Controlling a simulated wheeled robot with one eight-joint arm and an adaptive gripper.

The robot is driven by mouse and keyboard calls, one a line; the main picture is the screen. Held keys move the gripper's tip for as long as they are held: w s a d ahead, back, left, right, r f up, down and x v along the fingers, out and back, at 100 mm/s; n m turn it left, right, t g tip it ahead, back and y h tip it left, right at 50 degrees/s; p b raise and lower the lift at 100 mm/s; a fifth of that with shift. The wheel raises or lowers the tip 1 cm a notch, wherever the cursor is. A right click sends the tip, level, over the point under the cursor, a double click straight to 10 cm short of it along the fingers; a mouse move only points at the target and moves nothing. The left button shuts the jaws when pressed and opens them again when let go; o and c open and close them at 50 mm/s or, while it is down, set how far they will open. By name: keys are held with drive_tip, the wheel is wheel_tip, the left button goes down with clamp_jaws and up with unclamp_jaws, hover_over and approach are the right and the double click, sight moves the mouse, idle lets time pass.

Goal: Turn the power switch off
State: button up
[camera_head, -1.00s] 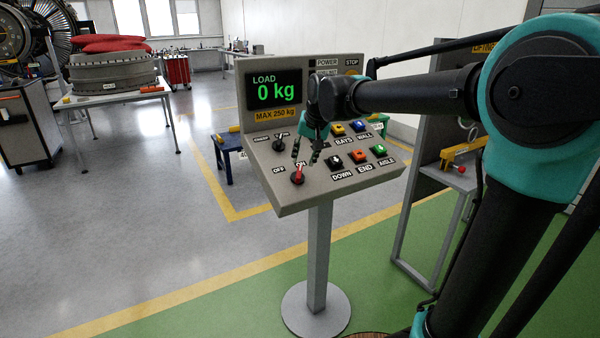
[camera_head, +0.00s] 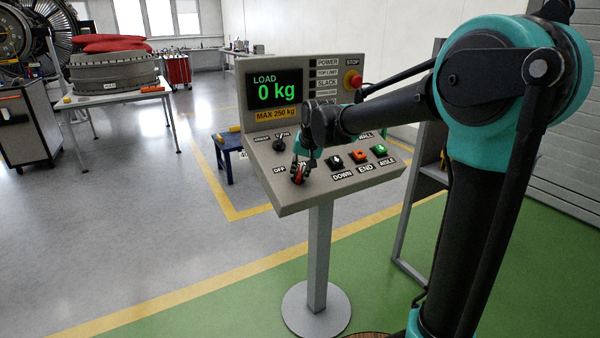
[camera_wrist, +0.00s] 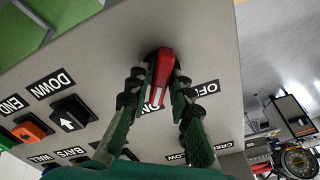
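The power switch is a red rotary knob with a white line (camera_head: 299,176), low on the left of the grey control panel (camera_head: 350,186). In the wrist view the red knob (camera_wrist: 161,72) lies between my two fingers, with its white line pointing away from the OFF label (camera_wrist: 207,89), towards the ON label that a finger partly hides. My gripper (camera_head: 299,170) is down at the panel with a fingertip on either side of the knob. It also shows in the wrist view (camera_wrist: 162,78). The fingers are spread around the knob; firm contact is not clear.
A black two-position selector (camera_head: 279,144) sits just above the knob. DOWN, END and AISLE buttons (camera_head: 358,156) are to the right, and a red stop button (camera_head: 352,80) is at the top right. The display (camera_head: 274,90) reads 0 kg.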

clamp_jaws()
drive_tip(key=shift+n, duration=0.3)
drive_tip(key=n, duration=0.5)
drive_tip(key=shift+a, duration=0.1)
drive_tip(key=n, duration=0.4)
drive_tip(key=shift+n, duration=0.4)
drive_tip(key=shift+n+y, duration=0.3)
drive_tip(key=shift+n, duration=1.5)
drive_tip(key=shift+o, duration=2.2)
unclamp_jaws()
drive_tip(key=shift+s, duration=0.1)
